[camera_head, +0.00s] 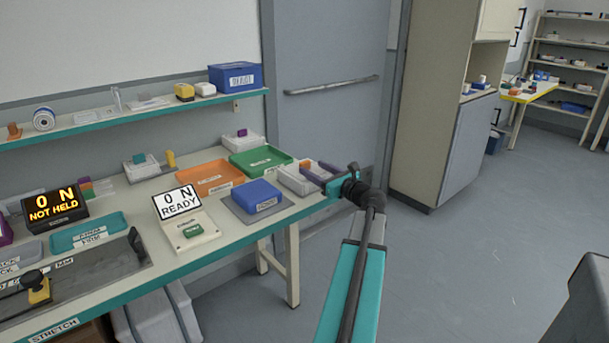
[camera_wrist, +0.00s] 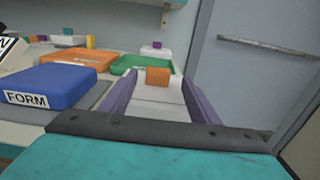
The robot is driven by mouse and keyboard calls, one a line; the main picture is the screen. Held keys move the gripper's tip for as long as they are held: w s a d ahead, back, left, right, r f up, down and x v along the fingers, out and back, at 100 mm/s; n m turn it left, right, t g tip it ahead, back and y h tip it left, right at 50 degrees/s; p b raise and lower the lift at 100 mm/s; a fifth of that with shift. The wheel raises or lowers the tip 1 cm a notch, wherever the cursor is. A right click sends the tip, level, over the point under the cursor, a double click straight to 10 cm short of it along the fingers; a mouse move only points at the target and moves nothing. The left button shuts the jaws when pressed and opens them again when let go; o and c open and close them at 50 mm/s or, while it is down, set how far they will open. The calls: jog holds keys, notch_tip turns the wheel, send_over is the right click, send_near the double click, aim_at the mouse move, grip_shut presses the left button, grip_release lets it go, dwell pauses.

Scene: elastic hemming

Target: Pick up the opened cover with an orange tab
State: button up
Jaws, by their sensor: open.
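A white cover with an orange tab (camera_wrist: 158,76) lies at the right end of the workbench, its pale body (camera_wrist: 157,96) running between my fingers in the wrist view. In the head view the orange tab (camera_head: 305,163) shows just beyond my gripper (camera_head: 318,172). My gripper has purple fingers, spread open on the left and right of the cover, with nothing clamped. Whether the fingers touch the cover's sides cannot be told. The near end of the cover is hidden by my gripper's body.
A blue FORM box (camera_wrist: 52,86) stands close to the left finger. An orange tray (camera_head: 211,177) and a green tray (camera_head: 261,161) lie behind it. A grey door with a handle (camera_head: 333,86) is behind the bench end.

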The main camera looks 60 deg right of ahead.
aim_at(307, 165)
jog(key=shift+w, duration=0.2)
jog(key=shift+x, duration=2.5)
jog(key=shift+a, duration=0.1)
jog(key=c, duration=1.2)
